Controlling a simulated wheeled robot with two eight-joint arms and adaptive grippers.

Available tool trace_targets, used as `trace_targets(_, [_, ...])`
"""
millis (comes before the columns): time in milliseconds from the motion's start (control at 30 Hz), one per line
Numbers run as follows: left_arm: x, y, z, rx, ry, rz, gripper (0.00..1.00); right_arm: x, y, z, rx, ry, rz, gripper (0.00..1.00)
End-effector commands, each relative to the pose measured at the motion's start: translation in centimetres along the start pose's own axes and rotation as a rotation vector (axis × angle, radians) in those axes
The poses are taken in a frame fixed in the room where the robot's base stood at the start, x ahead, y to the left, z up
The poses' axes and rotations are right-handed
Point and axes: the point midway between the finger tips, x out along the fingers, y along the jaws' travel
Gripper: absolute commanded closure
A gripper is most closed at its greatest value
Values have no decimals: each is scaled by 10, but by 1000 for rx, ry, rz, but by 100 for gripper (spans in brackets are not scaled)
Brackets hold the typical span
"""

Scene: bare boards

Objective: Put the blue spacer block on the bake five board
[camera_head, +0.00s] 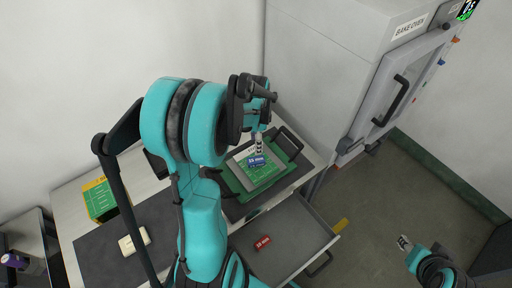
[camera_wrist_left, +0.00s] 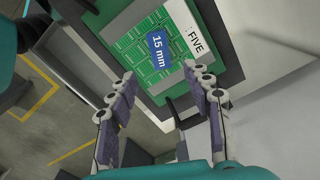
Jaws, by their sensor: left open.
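The blue spacer block (camera_head: 257,162), marked 15 mm, lies on a green circuit board (camera_head: 262,178) in a tray (camera_head: 287,151). In the left wrist view the block (camera_wrist_left: 158,50) rests flat on the board (camera_wrist_left: 129,45), beside a white label (camera_wrist_left: 198,36) reading FIVE. My left gripper (camera_head: 259,145) is above the board in the head view. In the left wrist view my left gripper (camera_wrist_left: 163,85) is open, with nothing between its fingers and the block apart from them. My right gripper (camera_head: 403,243) is at the lower right, away from the bench; its opening is unclear.
An open drawer (camera_head: 300,228) holds a red block (camera_head: 262,243). The oven (camera_head: 330,50), labelled BAKE OVEN, stands at the back right, its door handle (camera_head: 391,100) facing the floor area. A green-and-yellow box (camera_head: 100,200) and a cream object (camera_head: 134,241) are on the left.

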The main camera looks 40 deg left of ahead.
Motion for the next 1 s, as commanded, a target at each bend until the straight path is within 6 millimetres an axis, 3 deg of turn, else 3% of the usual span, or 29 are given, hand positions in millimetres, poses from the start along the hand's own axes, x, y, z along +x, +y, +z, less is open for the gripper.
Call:
trace_targets(167, [-17,4,-2,-11,5,-10,50,-3,0,-2,0,0,0,60])
trace_targets(267, [-33,19,-11,-53,27,-46,50,-3,0,-2,0,0,0,60])
trace_targets(600, [-103,125,-45,-377,290,-223,50,-2,0,-2,0,0,0,60])
trace_targets(800, [-115,178,-49,-550,482,-234,50,-2,0,-2,0,0,0,60])
trace_targets(1000, [-117,201,-50,-640,585,-213,50,-2,0,-2,0,0,0,60])
